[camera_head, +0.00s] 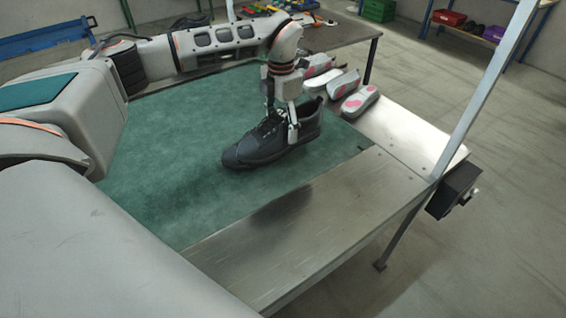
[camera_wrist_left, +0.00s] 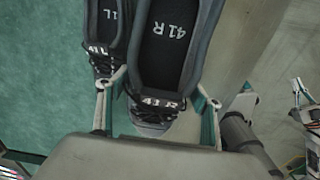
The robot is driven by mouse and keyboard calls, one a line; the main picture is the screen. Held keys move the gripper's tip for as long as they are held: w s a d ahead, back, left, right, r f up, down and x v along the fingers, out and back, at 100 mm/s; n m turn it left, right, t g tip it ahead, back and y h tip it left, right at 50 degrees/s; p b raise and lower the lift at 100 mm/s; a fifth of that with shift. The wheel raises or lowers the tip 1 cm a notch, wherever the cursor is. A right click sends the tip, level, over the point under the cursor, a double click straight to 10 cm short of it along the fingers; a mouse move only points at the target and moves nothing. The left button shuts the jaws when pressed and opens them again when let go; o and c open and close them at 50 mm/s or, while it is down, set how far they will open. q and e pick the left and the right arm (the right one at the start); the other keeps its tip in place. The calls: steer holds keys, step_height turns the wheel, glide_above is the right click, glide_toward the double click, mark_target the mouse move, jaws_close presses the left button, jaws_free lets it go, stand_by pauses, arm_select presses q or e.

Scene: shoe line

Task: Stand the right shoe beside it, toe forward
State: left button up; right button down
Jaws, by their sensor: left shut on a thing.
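The right shoe (camera_head: 285,143) is dark, with "41 R" on its insole, also seen in the left wrist view (camera_wrist_left: 167,45). My left gripper (camera_head: 281,120) is shut on it near the laces, one finger on each side. It lies level with its toe toward the lower left, low over or on the green mat (camera_head: 190,190); I cannot tell whether it touches. The left shoe (camera_wrist_left: 106,25), with an L on its insole, is close beside it in the wrist view, pointing the same way. In the head view it is mostly hidden.
A metal strip (camera_head: 300,235) borders the mat in front. A slanted post (camera_head: 487,85) rises at the bench's right corner. The mat's front left is clear.

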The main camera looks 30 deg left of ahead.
arm_select(q)
step_height(320, 180, down, 14)
steer(key=shift+r, duration=0.1)
stand_by(0.5)
steer(key=o, duration=1.4)
steer(key=shift+f, duration=0.2)
steer(key=shift+o, duration=0.2)
step_height(320, 180, up, 12)
steer(key=shift+r, duration=0.2)
